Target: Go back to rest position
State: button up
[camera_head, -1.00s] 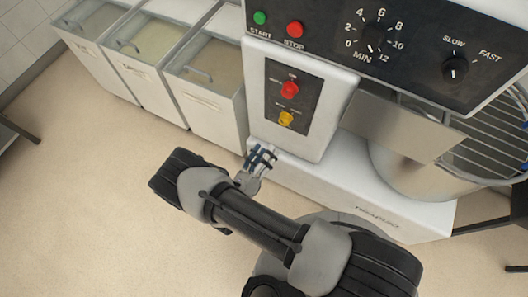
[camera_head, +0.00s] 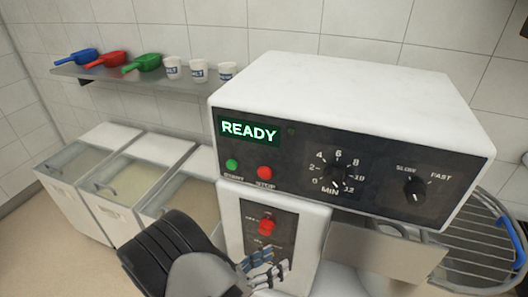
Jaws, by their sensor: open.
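My gripper (camera_head: 268,272) is at the bottom centre of the head view, in front of the mixer's lower switch panel (camera_head: 268,222). Its fingers are apart, and I see nothing between them. A dark, rounded link of my arm rises to the left of it. The mixer (camera_head: 350,85) has a white head with a lit green "READY" display (camera_head: 249,130), a green start button (camera_head: 232,164), a red stop button (camera_head: 264,172), a minute dial (camera_head: 334,174) and a speed knob (camera_head: 414,189).
Several lidded bins (camera_head: 110,175) stand at the left. A wall shelf (camera_head: 140,82) holds blue, red and green scoops (camera_head: 142,63) and white cups (camera_head: 198,70). The mixer's wire guard (camera_head: 485,240) and bowl are at the right. Some floor (camera_head: 25,240) shows at lower left.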

jog(key=s+d+r+m+g+y, duration=0.2)
jog(key=s+d+r+m+g, duration=0.1)
jog(key=d+r+m+g, duration=0.35)
jog(key=s+d+r+m+g+y, duration=0.25)
jog(key=s+d+r+m, duration=0.2)
jog(key=r+m, duration=0.4)
jog(key=s+d+r+m+t+y, duration=0.1)
jog(key=s+r+m+t+y, duration=0.3)
jog(key=s+r+m+y, duration=0.5)
jog(key=s+r+m, duration=0.1)
jog(key=r+m, duration=0.1)
jog(key=m, duration=0.2)
jog(key=shift+s+m+t, duration=0.25)
jog(key=shift+m+t, duration=0.05)
jog(key=shift+m, duration=0.1)
jog(key=shift+d, duration=0.1)
dwell(0.4)
